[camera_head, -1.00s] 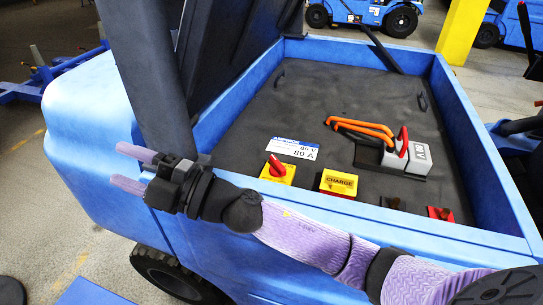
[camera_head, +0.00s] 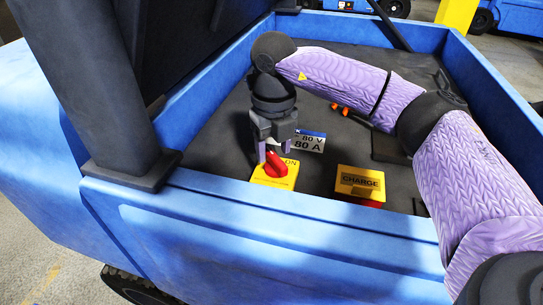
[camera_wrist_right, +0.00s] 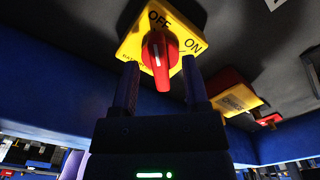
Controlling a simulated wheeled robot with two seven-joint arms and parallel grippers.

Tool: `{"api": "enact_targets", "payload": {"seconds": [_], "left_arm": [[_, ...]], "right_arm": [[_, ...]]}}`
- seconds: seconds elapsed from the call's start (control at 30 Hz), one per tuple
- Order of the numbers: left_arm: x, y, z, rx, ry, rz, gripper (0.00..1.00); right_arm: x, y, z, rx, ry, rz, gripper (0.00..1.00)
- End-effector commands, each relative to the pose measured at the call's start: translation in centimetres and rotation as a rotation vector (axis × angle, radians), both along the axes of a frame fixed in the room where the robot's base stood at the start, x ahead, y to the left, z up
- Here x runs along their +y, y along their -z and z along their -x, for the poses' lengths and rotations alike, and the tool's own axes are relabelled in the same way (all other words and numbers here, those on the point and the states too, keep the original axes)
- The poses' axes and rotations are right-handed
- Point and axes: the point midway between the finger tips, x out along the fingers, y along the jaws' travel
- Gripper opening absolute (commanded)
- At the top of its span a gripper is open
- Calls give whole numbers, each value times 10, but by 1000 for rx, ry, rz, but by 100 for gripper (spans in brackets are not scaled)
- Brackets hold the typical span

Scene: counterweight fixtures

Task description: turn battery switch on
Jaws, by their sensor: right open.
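The battery switch is a yellow plate (camera_head: 268,183) with a red knob (camera_head: 275,165) on it, on the dark panel of the blue vehicle. In the right wrist view the knob (camera_wrist_right: 159,58) lies roughly in line with OFF on its plate (camera_wrist_right: 130,48), and ON is printed to the right. My right gripper (camera_head: 274,152) points down at the switch, open. In the wrist view its two fingers (camera_wrist_right: 159,80) stand on either side of the knob's near end, with gaps visible. My left gripper is not in view.
A yellow CHARGE box (camera_head: 360,182) sits right of the switch. A white label (camera_head: 310,142) marked 80 V, 80 A lies behind it. The blue rim (camera_head: 300,200) runs along the near edge, and a dark post (camera_head: 100,90) stands at left.

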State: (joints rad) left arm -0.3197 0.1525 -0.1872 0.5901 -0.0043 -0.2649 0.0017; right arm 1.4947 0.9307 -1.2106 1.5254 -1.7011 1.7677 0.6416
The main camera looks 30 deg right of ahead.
Motion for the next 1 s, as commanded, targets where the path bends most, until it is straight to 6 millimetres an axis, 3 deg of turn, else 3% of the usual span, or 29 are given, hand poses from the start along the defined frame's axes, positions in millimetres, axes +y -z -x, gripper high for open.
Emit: {"api": "enact_targets", "payload": {"seconds": [0.1, 0.33, 0.63, 1.0], "left_arm": [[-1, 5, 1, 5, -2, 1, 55], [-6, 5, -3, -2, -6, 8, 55], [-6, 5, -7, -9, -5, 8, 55], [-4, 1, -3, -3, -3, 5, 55]], "right_arm": [[0, 11, 0, 0, 0, -1, 59], [0, 10, 0, -2, -1, -2, 59], [1, 10, 0, -2, -2, -3, 0], [0, 9, 0, -1, 16, -3, 0]]}}
